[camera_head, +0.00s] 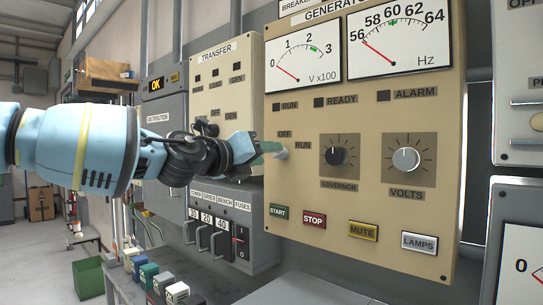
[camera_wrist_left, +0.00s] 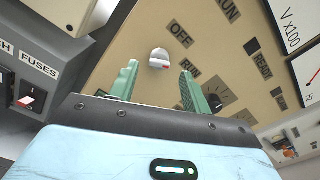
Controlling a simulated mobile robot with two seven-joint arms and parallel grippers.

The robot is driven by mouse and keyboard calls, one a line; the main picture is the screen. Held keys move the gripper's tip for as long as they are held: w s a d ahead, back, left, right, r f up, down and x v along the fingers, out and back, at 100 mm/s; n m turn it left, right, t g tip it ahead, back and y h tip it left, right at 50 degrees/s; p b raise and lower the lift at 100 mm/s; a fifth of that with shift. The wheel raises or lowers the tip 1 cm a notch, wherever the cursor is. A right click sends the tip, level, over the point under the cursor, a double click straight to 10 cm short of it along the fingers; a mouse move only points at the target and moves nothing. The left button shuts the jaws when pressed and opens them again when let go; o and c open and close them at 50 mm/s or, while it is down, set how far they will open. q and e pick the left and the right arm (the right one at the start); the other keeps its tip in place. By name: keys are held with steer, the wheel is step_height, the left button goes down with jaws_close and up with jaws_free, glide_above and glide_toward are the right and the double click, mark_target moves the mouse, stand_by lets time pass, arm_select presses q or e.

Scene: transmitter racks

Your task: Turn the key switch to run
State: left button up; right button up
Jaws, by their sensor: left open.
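The key switch (camera_head: 281,153) is a small light knob on the beige generator panel (camera_head: 360,268), between the OFF and RUN labels. In the left wrist view the key switch (camera_wrist_left: 159,58) is a rounded grey-white knob with a red mark near its lower edge. My left gripper (camera_head: 272,147) reaches in from the left, its green fingers close to the key switch. In the left wrist view my left gripper (camera_wrist_left: 158,78) is open, with one finger on each side below the knob; whether they touch it cannot be told. My right gripper is not in view.
A governor knob (camera_head: 339,156) and a volts knob (camera_head: 406,158) sit right of the key switch. START (camera_head: 279,211) and STOP (camera_head: 314,219) buttons lie below. The transfer panel (camera_head: 215,92) and fuse box (camera_head: 222,238) stand at left.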

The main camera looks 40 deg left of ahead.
arm_select(q)
steer(key=shift+s+a, duration=0.15)
steer(key=shift+s, duration=1.85)
steer(key=shift+f, duration=0.1)
